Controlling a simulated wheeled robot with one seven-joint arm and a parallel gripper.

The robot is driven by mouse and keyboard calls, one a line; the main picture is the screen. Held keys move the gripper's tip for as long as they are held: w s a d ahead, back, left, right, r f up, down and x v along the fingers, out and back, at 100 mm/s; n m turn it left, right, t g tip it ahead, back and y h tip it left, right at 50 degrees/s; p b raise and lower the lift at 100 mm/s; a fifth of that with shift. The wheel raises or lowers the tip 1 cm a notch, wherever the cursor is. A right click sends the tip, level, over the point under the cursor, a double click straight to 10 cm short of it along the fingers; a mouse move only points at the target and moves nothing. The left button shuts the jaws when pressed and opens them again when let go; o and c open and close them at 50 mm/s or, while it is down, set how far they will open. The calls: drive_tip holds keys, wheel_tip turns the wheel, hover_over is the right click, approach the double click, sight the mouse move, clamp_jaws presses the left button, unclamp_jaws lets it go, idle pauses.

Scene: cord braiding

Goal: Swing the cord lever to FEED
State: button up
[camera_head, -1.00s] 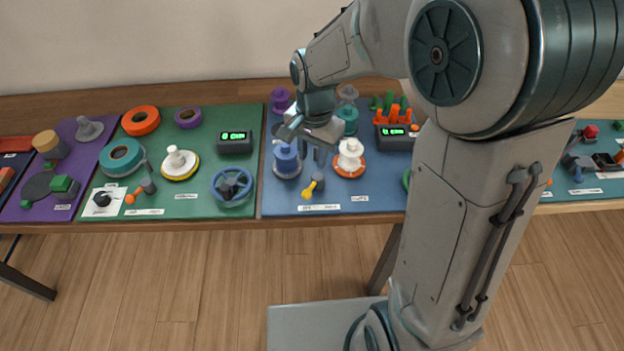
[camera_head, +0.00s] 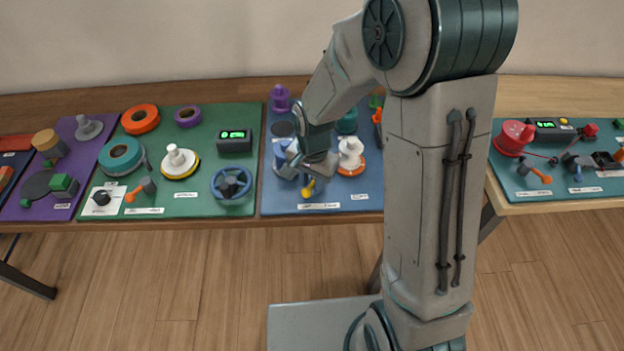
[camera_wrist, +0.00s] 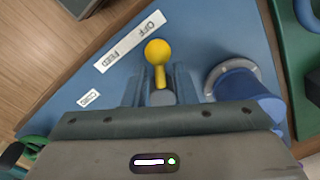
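The cord lever (camera_head: 307,191) is a short yellow lever with a round knob, near the front edge of the blue board (camera_head: 345,199). In the wrist view the lever (camera_wrist: 158,52) points away from my gripper toward the white label strip (camera_wrist: 129,41) reading OFF and FEED. The knob lies nearer the OFF part. My gripper (camera_wrist: 160,88) is open, with a finger on each side of the lever's stem and small gaps visible. In the head view my wrist hides most of the fingers and the lever's pivot.
A blue spool (camera_wrist: 247,88) stands close beside my gripper; in the head view a white spool with an orange base (camera_head: 350,157) is to the right. A green board (camera_head: 190,200) with a blue handwheel (camera_head: 231,184) lies to the left. The strip before the lever is clear.

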clamp_jaws()
drive_tip(key=shift+n, duration=0.3)
drive_tip(key=n, duration=0.1)
drive_tip(key=d+n, duration=0.1)
drive_tip(key=n, duration=0.2)
drive_tip(key=shift+s+d+b, duration=0.15)
drive_tip(key=shift+s+b, duration=0.1)
drive_tip(key=shift+b, duration=0.1)
drive_tip(key=n, duration=0.2)
drive_tip(key=d+n, duration=0.1)
drive_tip(key=n, duration=0.1)
drive_tip(key=shift+d+n, duration=0.1)
drive_tip(key=shift+n, duration=0.3)
drive_tip(key=shift+w+d+n+p, duration=0.1)
drive_tip(key=shift+d+n+p, duration=0.1)
drive_tip(key=shift+n, duration=0.6)
drive_tip(key=shift+w+d+n+p, duration=0.1)
drive_tip(key=shift+d+n, duration=0.05)
drive_tip(key=shift+n, duration=0.65)
drive_tip(key=shift+o, duration=1.5)
unclamp_jaws()
